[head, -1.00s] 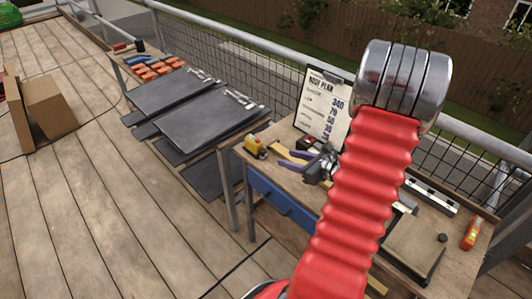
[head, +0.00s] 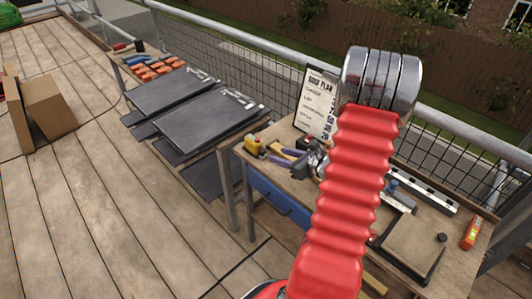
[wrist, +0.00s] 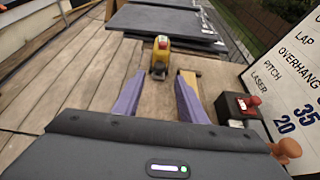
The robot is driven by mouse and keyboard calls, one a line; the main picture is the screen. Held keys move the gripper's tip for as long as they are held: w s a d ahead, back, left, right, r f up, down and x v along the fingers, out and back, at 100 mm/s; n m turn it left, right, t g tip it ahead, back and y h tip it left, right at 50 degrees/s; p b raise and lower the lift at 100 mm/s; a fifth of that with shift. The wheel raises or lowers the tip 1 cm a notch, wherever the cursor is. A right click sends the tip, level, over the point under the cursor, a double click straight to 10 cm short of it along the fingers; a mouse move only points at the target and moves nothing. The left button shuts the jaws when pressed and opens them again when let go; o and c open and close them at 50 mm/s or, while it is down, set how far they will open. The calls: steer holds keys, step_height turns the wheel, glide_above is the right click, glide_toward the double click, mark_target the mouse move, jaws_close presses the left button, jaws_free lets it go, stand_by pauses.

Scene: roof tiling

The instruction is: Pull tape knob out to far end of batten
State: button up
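A yellow tape (head: 252,145) sits at the left end of the workbench. In the wrist view the yellow tape (wrist: 159,63) has a red knob (wrist: 163,41) on top and stands ahead, roughly between my fingers. My gripper (wrist: 158,92) is open and empty, its two purple fingers spread and apart from the tape. In the head view my gripper (head: 284,158) is right of the tape. A pale wooden strip (wrist: 190,78), perhaps the batten, shows by the right finger, which partly hides it. Its full length is not visible.
A roof plan clipboard (head: 318,103) stands at the bench's back. A black box with a red top (wrist: 242,107) lies right of my gripper. Dark slates (head: 205,120) lie on the left stand. A spirit level (head: 424,190) and an orange tool (head: 471,233) lie on the right.

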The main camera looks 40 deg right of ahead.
mark_target(264, 151)
steer(key=x, duration=0.8)
steer(key=shift+w+f, duration=0.1)
steer(key=shift+w, duration=0.05)
jaws_close()
stand_by(0.3)
